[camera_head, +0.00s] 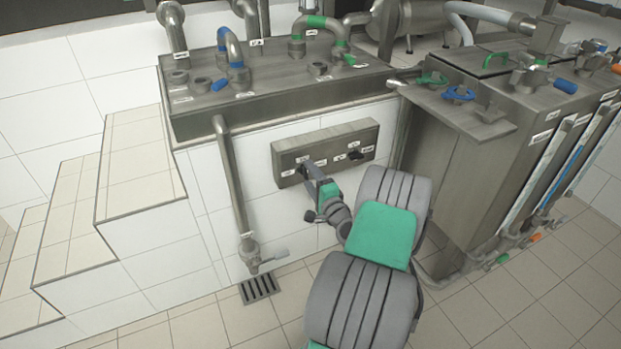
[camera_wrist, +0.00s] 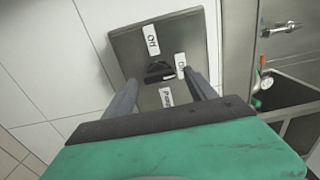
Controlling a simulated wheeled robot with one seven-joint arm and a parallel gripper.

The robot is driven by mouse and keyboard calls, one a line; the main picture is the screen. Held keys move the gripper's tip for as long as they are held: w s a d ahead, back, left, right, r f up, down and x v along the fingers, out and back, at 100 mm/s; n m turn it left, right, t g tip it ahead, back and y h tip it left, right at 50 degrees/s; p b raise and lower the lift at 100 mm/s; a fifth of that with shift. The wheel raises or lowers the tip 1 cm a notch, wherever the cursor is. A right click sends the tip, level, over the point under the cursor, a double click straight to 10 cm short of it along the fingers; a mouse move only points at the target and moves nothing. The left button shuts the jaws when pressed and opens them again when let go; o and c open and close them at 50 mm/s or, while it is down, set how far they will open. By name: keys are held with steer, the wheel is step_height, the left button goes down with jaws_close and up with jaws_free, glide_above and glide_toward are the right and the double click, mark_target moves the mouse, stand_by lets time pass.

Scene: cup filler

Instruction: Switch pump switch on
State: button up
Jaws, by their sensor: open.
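The grey metal switch panel (camera_head: 333,147) is fixed to the white tiled wall below the tank top; it also fills the upper middle of the wrist view (camera_wrist: 185,32). A black rotary switch (camera_wrist: 158,71) with white labels around it sits between and just beyond my fingers in the wrist view. The label (camera_wrist: 166,97) below it seems to read PUMP. My gripper (camera_wrist: 163,80) is open, one finger on each side of the switch; contact cannot be told. In the head view my gripper (camera_head: 308,174) is at the panel's left part and partly covers this switch.
A second black knob (camera_head: 355,154) is on the panel's right. A vertical pipe (camera_head: 232,180) with a valve stands left of the panel. A steel tank (camera_head: 440,165) stands to the right. Tiled steps (camera_head: 140,165) are at the left. The floor in front is mostly clear.

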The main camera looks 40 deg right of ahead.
steer(key=p+v, duration=0.1)
steer(key=v, duration=0.6)
steer(key=shift+s, duration=0.4)
steer(key=shift+w+a+r, duration=0.1)
steer(key=shift+a, duration=0.1)
